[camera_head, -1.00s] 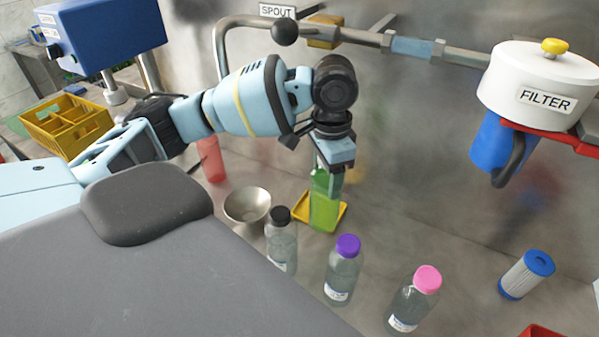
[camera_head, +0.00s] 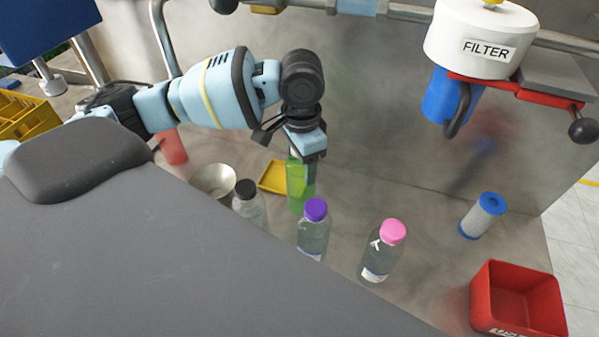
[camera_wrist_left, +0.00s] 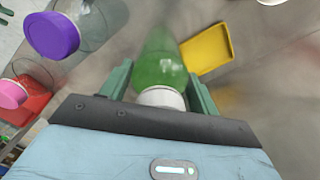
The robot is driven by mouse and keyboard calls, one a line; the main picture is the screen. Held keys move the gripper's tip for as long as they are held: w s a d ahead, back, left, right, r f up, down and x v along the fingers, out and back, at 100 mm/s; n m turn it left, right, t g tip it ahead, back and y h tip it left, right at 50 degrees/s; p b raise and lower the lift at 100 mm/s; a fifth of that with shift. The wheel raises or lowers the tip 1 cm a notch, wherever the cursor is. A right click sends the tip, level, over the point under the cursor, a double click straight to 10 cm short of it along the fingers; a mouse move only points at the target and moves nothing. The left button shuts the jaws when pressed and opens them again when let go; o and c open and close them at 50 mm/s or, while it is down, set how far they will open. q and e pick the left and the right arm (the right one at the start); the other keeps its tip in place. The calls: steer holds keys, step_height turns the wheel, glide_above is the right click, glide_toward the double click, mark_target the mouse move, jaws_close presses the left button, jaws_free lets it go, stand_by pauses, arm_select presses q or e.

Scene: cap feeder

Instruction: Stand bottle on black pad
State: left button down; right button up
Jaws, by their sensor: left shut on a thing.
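My left gripper (camera_head: 304,157) is shut on a green bottle (camera_head: 299,188) near its top and holds it upright. In the left wrist view the green bottle (camera_wrist_left: 159,62) with its white cap (camera_wrist_left: 161,97) sits between the gripper's fingers (camera_wrist_left: 160,88). The bottle is beside the yellow tray (camera_head: 271,177), to its right in the head view. I cannot tell whether its base touches the table. I cannot make out a black pad on the table. My right gripper is not in view.
Clear bottles with black (camera_head: 245,188), purple (camera_head: 316,209) and pink (camera_head: 392,231) caps stand near the held bottle. A metal bowl (camera_head: 213,181), filter cartridge (camera_head: 483,215) and red bin (camera_head: 480,290) stand around. The white FILTER housing (camera_head: 478,35) hangs above right.

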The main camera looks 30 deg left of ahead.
arm_select(q)
steer(key=shift+f, duration=2.4)
steer(key=shift+c, duration=1.9)
jaws_free()
steer(key=shift+f, duration=0.15)
